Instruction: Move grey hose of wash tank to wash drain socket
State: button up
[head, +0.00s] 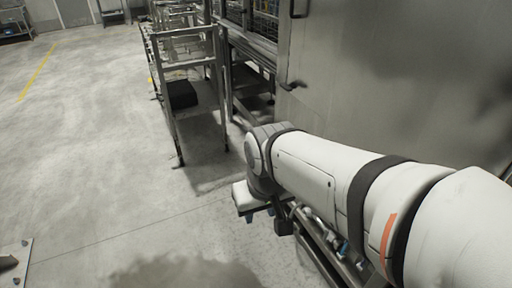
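My arm reaches in from the lower right of the head view. My gripper (260,216) points down at the arm's end, beside the low frame of the machine. Its two small bluish fingertips show apart with nothing visible between them, so it looks open and empty. Metal pipes with a blue fitting (343,248) run low under my arm, partly hidden by it. I cannot make out a grey hose or a drain socket; my arm covers much of that area.
A large grey metal cabinet wall (400,75) fills the right. A metal rack (220,95) with a black box (181,95) on its lower level stands at the upper middle. The concrete floor (90,150) at left is mostly clear. A plate (14,262) lies at lower left.

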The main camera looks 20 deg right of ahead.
jog(key=shift+a, duration=0.2)
